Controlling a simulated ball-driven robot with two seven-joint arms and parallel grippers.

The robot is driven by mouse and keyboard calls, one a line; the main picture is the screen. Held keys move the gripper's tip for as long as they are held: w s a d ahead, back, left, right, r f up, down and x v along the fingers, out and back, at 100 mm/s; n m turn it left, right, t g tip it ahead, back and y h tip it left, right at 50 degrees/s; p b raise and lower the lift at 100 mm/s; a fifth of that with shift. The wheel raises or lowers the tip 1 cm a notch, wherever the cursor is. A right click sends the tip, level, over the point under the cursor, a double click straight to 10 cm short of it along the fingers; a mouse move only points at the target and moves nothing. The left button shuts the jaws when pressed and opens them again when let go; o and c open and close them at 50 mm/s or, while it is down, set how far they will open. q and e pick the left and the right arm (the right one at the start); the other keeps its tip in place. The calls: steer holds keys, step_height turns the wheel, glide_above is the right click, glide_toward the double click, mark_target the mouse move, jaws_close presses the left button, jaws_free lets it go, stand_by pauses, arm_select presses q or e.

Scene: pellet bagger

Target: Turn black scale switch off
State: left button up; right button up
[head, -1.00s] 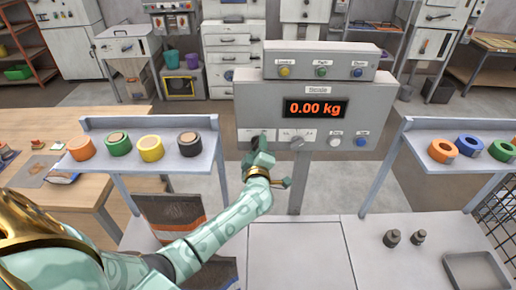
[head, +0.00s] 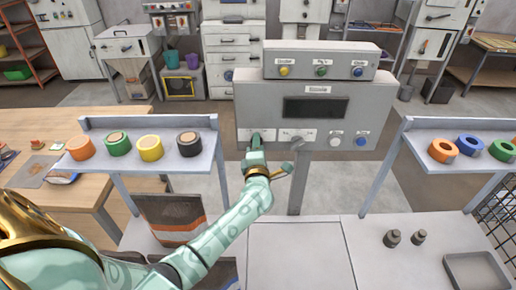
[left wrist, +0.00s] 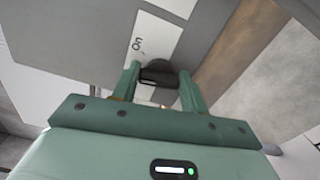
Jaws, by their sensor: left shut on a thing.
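The grey scale panel (head: 378,103) stands at the centre, and its display (head: 315,108) is dark with no reading. In the left wrist view the black scale switch (left wrist: 158,72) sits between the two green fingers of my left gripper (left wrist: 160,88), which is shut on it. A white label plate (left wrist: 152,44) beside the switch reads "On". In the head view my left gripper (head: 256,142) is at the panel's lower left and hides most of the switch. My right gripper is not in view.
A second rotary knob (head: 297,140), a white button (head: 336,141) and a blue button (head: 361,142) sit right of the switch. A shelf with several tape rolls (head: 150,148) stands left, another shelf (head: 425,125) right. Weights (head: 392,238) lie lower right.

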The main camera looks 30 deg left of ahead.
arm_select(q)
steer(key=shift+f+n+b, duration=0.1)
steer(key=shift+n+b, duration=0.3)
steer(key=shift+n, duration=1.7)
steer(key=o, duration=1)
steer(key=shift+s+d, duration=0.1)
steer(key=shift+s, duration=0.05)
steer(key=b+v, duration=0.1)
steer(key=v, duration=1.5)
steer(key=shift+s, duration=0.15)
